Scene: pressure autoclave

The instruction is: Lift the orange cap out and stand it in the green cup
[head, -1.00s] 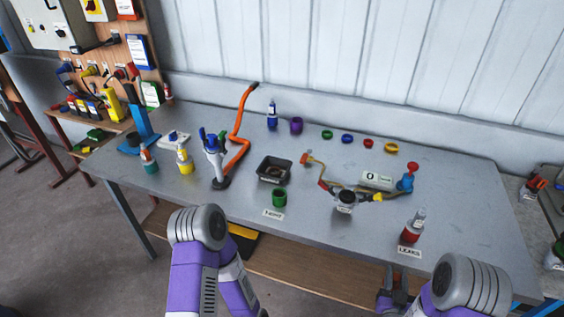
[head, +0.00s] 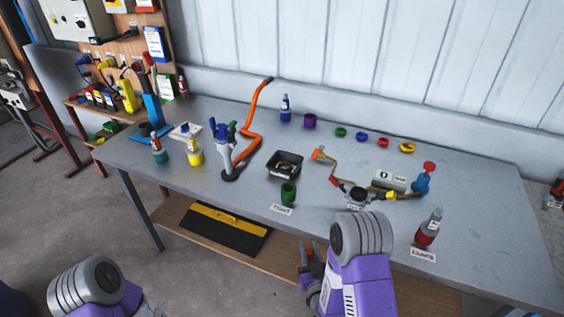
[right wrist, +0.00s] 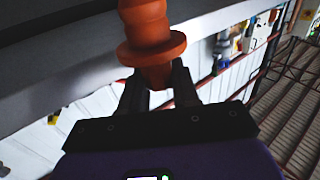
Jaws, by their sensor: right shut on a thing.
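My right gripper (right wrist: 157,85) is shut on the orange cap (right wrist: 150,38), a ribbed orange piece with a wide flange that stands up between the fingers in the right wrist view. In the head view the right gripper (head: 311,252) is small and partly hidden by my arm, in front of the table's front edge; the cap is hard to make out there. The green cup (head: 288,193) stands upright near the table's front, above and left of this gripper and apart from it. I cannot see inside the cup clearly. My left gripper is out of view; only my left arm shows.
A black tray (head: 284,166) stands just behind the cup, and a small label (head: 282,210) lies before it. A blue-handled stand (head: 228,160) is to the left. A hose with a dark pot (head: 357,196) and a red bottle (head: 429,228) are to the right.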

